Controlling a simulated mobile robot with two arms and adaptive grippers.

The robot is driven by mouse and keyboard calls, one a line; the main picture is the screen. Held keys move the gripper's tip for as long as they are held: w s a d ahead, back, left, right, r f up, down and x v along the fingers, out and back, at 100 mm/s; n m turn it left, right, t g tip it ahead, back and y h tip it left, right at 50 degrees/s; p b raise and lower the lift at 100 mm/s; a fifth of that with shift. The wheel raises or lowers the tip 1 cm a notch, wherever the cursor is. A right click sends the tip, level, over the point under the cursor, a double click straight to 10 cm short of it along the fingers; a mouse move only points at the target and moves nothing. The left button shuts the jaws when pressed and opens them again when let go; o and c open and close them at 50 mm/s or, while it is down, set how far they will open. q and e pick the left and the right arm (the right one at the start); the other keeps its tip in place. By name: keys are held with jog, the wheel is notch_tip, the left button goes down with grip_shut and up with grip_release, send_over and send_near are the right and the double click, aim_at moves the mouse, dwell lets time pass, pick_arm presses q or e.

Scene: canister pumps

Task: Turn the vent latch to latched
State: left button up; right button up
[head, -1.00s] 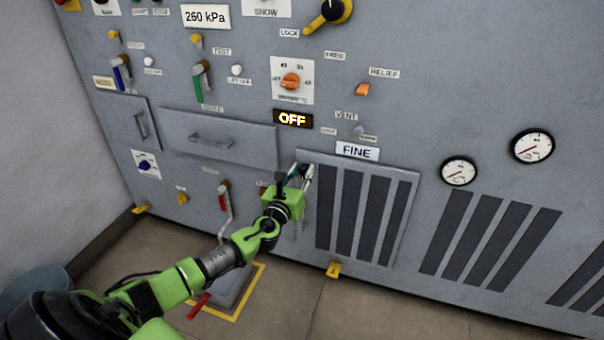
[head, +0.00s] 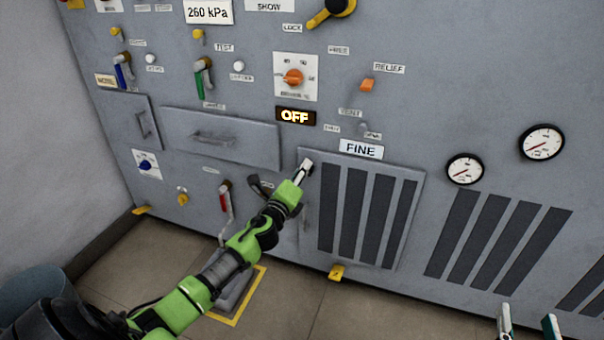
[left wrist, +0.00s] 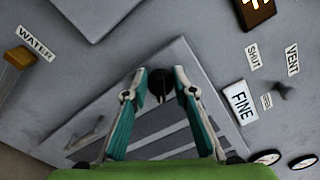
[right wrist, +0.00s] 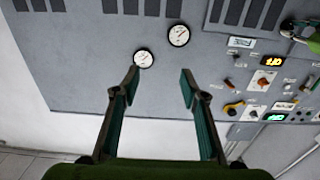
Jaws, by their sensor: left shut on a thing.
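The vent latch (left wrist: 159,86) is a small black piece at the upper corner of the louvred panel (head: 330,160). My left gripper (head: 304,166) is at that corner. In the left wrist view its two fingertips (left wrist: 160,80) are closed on the latch from both sides. In the head view the fingers hide the latch, and I cannot read its angle well. My right gripper (head: 528,327) is at the lower right of the head view. In the right wrist view it is open and empty (right wrist: 157,78), apart from the cabinet face.
A FINE sign (head: 361,149) and a small grey vent knob (head: 364,127) are just above the panel. A drawer (head: 220,137) and a red-handled lever (head: 225,198) are to the left. Two gauges (head: 464,168) are to the right. A yellow tab (head: 336,272) sits below the panel.

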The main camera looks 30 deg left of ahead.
pick_arm(q)
jog(key=n, duration=0.6)
jog(key=shift+a+f, duration=0.15)
jog(key=shift+f, duration=0.25)
jog(key=shift+n, duration=0.4)
jog(key=o, duration=1.1)
jog(key=shift+s, duration=0.1)
jog(key=v, duration=1.2)
